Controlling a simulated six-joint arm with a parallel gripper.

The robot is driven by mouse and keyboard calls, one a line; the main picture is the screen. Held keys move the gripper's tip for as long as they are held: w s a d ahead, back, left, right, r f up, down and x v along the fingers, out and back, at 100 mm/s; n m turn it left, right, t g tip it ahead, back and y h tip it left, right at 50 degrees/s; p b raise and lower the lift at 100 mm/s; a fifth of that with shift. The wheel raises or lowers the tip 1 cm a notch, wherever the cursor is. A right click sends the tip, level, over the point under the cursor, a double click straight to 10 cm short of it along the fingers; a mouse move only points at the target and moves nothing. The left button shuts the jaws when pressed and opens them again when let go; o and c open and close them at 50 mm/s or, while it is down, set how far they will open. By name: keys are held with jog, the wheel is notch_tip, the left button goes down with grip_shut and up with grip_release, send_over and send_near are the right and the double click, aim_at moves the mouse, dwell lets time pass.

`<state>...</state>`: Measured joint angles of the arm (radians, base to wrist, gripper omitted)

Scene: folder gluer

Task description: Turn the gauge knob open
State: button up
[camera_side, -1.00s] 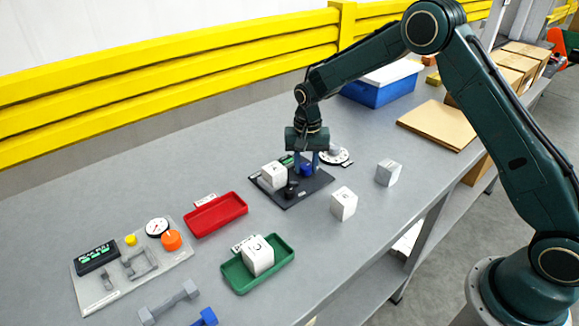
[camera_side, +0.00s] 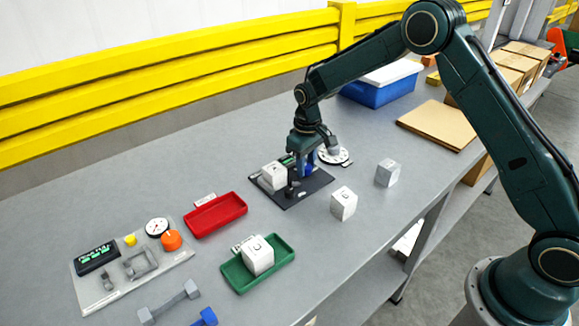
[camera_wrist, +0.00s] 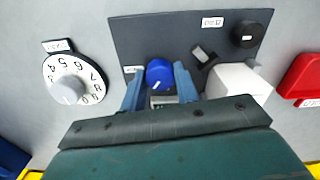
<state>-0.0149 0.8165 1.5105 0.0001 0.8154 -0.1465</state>
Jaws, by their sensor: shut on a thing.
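A dark plate (camera_side: 290,203) lies flat on the bench and carries a blue knob, a black knob and a white block (camera_side: 273,175). The blue knob (camera_wrist: 159,75) has a small pale mark on its top. My gripper (camera_wrist: 158,82) points down over the plate, its two blue fingers on either side of the blue knob and shut on it. In the side view my gripper (camera_side: 309,165) hides most of this knob. The black knob (camera_wrist: 247,33) stands apart on the plate, with a dark lever-like part (camera_wrist: 204,58) between it and the blue knob.
A white numbered dial (camera_wrist: 75,78) sits close beside the plate. Two pale cubes (camera_side: 343,203) (camera_side: 387,172) stand to the right. A red tray (camera_side: 216,214) and a green tray (camera_side: 282,252) holding a white block lie left. A grey panel (camera_side: 165,262) with an orange knob is farther left.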

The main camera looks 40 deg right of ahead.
jog(key=n, duration=0.7)
dwell(0.6)
jog(key=o, duration=1)
jog(key=shift+c, duration=0.2)
jog(key=shift+r, duration=0.1)
notch_tip(320, 180, up, 14)
